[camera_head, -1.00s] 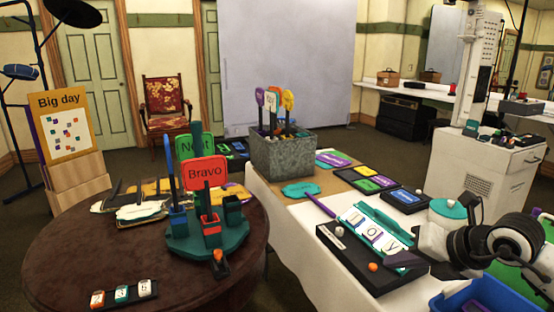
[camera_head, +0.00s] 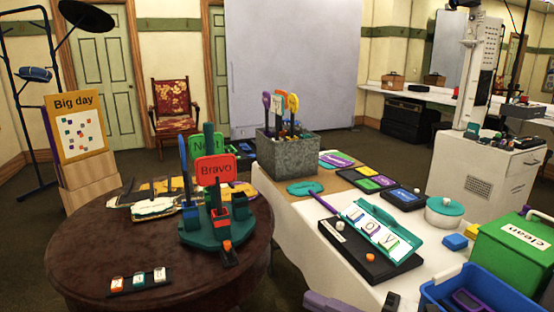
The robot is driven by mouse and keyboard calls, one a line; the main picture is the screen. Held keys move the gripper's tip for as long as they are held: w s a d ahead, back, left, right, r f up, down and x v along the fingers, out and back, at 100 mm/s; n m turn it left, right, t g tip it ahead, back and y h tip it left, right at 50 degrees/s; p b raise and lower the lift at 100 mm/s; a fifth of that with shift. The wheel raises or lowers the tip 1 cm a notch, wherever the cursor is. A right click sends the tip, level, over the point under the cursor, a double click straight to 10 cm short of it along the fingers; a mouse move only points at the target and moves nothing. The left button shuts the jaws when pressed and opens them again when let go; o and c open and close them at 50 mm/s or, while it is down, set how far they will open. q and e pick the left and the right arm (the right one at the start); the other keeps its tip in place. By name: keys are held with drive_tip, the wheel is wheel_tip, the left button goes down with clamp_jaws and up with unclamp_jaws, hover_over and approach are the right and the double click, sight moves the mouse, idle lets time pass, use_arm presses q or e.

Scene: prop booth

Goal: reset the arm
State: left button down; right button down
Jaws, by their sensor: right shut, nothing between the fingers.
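My right gripper (camera_head: 328,302) shows only in part at the bottom edge of the head view, as a purple-grey piece low in front of the white table (camera_head: 290,262). It is shut and empty, apart from the letter tray. Most of it and its arm are cut off by the frame. My left gripper is out of view. A black tray (camera_head: 345,262) on the white table carries a teal rack (camera_head: 408,238) with white letter cards, and a small orange ball (camera_head: 371,256).
A blue bin (camera_head: 432,297) and a green box marked "clean" (camera_head: 505,265) stand at the lower right. A round teal-lidded tub (camera_head: 444,210) sits nearby. A brown round table (camera_head: 70,250) at left holds a red "Bravo" sign (camera_head: 215,170). A grey planter box (camera_head: 288,152) stands at the back.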

drive_tip(key=s+d+f+m+t+h+p, duration=0.1)
drive_tip(key=s+d+f+m+t+h, duration=0.3)
drive_tip(key=f+m, duration=0.45)
drive_tip(key=s+d+f+m+t+h, duration=0.1)
drive_tip(key=d+f+m+h, duration=0.45)
drive_tip(key=m, duration=0.55)
drive_tip(key=s+a+f+m+g+h, duration=0.1)
drive_tip(key=s+f+m+g+h, duration=0.2)
drive_tip(key=s+f, duration=1)
drive_tip(key=f+m+g, duration=0.1)
drive_tip(key=m+g, duration=0.1)
drive_tip(key=shift+s+a+g+p, duration=0.15)
drive_tip(key=shift+s+g+p, duration=0.15)
drive_tip(key=shift+g, duration=0.1)
drive_tip(key=shift+m, duration=0.25)
